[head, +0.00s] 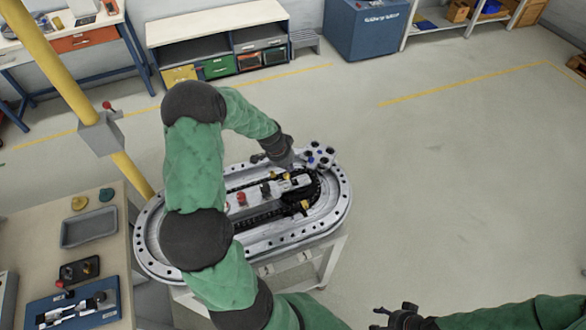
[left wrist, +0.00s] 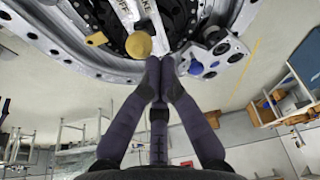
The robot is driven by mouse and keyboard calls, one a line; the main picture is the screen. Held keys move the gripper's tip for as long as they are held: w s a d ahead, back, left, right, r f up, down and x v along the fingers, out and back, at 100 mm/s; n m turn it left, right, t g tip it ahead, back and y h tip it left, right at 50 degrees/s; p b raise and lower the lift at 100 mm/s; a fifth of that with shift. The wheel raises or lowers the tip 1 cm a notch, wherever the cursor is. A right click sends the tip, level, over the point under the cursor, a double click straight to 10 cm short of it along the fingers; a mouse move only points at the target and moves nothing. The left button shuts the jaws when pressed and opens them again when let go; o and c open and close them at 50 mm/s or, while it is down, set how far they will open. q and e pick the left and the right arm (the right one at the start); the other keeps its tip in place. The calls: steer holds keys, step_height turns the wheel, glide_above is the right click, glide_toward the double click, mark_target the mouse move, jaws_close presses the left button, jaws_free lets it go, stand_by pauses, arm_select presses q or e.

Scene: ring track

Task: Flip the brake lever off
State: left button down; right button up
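The ring track (head: 146,235) is a grey metal oval on a white stand, with a dark inner channel. In the left wrist view a round yellow knob (left wrist: 138,45), apparently the brake lever's, stands beside a white plate lettered "OFF" (left wrist: 122,14); other lettering is partly cut off. The lever's shaft is hidden. My left gripper (left wrist: 160,62) has its fingertips together just right of the knob, with nothing seen between them. In the head view my left gripper (head: 285,160) is over the track's far side. My right gripper (head: 393,314) is at the bottom edge, fingers spread and empty.
A grey block with dark and blue round parts (head: 318,157) sits at the track's far right end, close to my left gripper. A red knob (head: 241,198) stands on the middle strip. A workbench (head: 110,205) and yellow post (head: 60,68) are left. The floor at right is clear.

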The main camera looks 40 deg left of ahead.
arm_select(q)
steer(key=shift+s+f+b, duration=0.3)
steer(key=shift+s+b, duration=0.05)
steer(key=shift+s, duration=0.15)
steer(key=shift+s+f, duration=0.15)
steer(key=shift+s, duration=0.05)
arm_select(e)
steer(key=shift+f, duration=0.55)
arm_select(q)
steer(key=shift+s+f, duration=0.1)
steer(key=shift+w+r, duration=0.25)
steer(key=shift+r, duration=0.05)
step_height(320, 180, up, 3)
steer(key=w+p, duration=0.1)
steer(key=w, duration=0.2)
steer(key=s+a+r+b, duration=0.1)
steer(key=s+a+r, duration=0.2)
steer(key=s+r, duration=0.2)
steer(key=shift+s+a, duration=0.25)
steer(key=shift+s, duration=0.95)
arm_select(e)
steer(key=shift+w+d, duration=0.2)
steer(key=shift+w, duration=0.4)
arm_select(q)
steer(key=shift+r, duration=0.1)
